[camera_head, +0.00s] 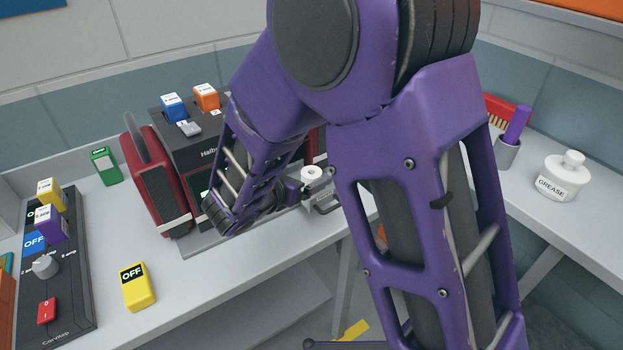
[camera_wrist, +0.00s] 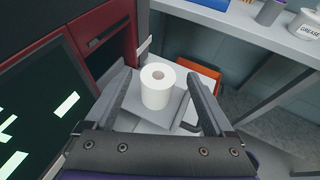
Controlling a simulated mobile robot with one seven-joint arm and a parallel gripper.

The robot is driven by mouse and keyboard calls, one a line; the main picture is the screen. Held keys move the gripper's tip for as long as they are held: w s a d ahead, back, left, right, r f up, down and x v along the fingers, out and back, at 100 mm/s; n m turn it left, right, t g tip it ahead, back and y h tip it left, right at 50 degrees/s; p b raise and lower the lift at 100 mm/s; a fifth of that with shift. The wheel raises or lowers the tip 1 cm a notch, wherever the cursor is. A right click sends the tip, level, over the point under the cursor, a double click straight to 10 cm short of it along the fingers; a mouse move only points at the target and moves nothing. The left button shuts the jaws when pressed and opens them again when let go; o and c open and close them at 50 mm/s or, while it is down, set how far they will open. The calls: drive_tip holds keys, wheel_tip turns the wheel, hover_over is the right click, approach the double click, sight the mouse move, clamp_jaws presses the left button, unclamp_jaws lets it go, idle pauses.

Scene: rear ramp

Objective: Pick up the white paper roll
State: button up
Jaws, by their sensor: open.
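The white paper roll (camera_wrist: 156,92) stands upright in the wrist view, its round top with a dark core hole facing up. My gripper (camera_wrist: 158,84) is open, with one finger on each side of the roll and visible gaps between. In the head view the roll (camera_head: 312,174) shows only in part, beside my purple arm, on a grey surface near the bench's front edge. My gripper (camera_head: 300,192) is mostly hidden there behind my arm.
A red and dark machine (camera_head: 160,185) stands left of my arm. A yellow OFF block (camera_head: 137,287) and a control panel (camera_head: 55,275) are on the bench at left. A white grease pot (camera_head: 560,178) and a cup (camera_head: 507,152) stand on the right bench.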

sight(313, 173)
drive_tip(key=x, duration=0.5)
drive_tip(key=shift+w+f, duration=0.25)
clamp_jaws()
